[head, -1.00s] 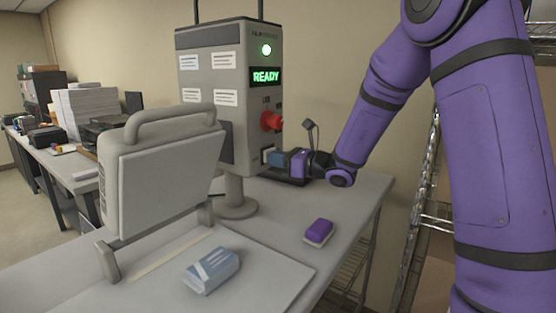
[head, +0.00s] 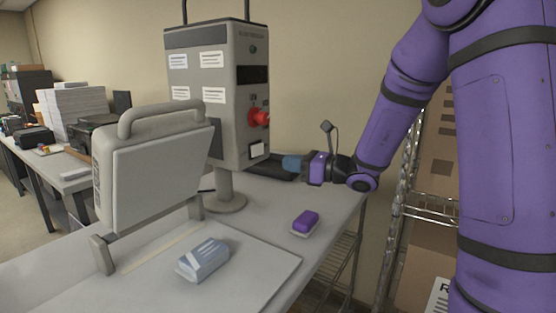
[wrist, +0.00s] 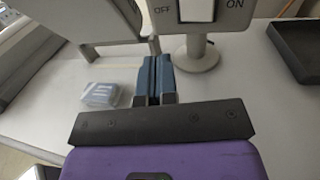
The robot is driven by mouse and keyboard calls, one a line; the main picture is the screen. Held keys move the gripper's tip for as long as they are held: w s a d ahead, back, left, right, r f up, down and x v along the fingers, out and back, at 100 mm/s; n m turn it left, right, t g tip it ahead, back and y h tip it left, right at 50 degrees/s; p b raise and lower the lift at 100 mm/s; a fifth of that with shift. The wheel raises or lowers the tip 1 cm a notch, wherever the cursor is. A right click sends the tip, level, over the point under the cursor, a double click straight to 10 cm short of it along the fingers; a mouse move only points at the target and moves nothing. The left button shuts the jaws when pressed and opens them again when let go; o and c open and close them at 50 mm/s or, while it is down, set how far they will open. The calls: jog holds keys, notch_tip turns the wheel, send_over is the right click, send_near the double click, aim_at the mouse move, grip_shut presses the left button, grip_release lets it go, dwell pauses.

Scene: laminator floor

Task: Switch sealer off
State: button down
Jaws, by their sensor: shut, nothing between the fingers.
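The sealer's grey control box (head: 194,73) stands on a post at the back of the table. Its green lamp (head: 253,49) and display (head: 252,75) are dark. A red knob (head: 259,117) sits on its face, with a white rocker switch (head: 257,150) below. The wrist view shows the switch (wrist: 197,10) between the labels OFF, left, and ON, right. The sealer's press with a raised handle (head: 150,160) stands in front. My gripper (head: 291,163) is shut and empty, just right of the switch and apart from it; its blue fingers (wrist: 155,78) are together.
A wrapped blue-white packet (head: 203,259) lies on the mat in front of the press. A purple-and-white block (head: 305,222) lies on the table (head: 265,210). A dark tray (head: 272,167) is behind my gripper. A wire shelf (head: 420,207) stands at the right.

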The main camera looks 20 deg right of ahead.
jog(key=s, duration=0.1)
jog(key=s+d, duration=0.1)
jog(key=s, duration=0.1)
jog(key=shift+d, duration=0.2)
dwell(0.3)
jog(key=s+a+r+n+g+h, duration=0.1)
jog(key=s+a+n+g, duration=0.35)
jog(key=s+n, duration=0.35)
jog(key=s+a+r+n+g+h, duration=0.25)
jog(key=s+n+g, duration=0.25)
jog(key=s+n, duration=0.3)
jog(key=s+d+r+n+t+h, duration=0.1)
jog(key=s+d+n+t+h, duration=0.1)
jog(key=s+d+n+h, duration=0.6)
jog(key=shift+s+r+n+h, duration=0.2)
jog(key=shift+s+n+h, duration=0.9)
jog(key=shift+s, duration=1.15)
jog(key=shift+t+y, duration=0.25)
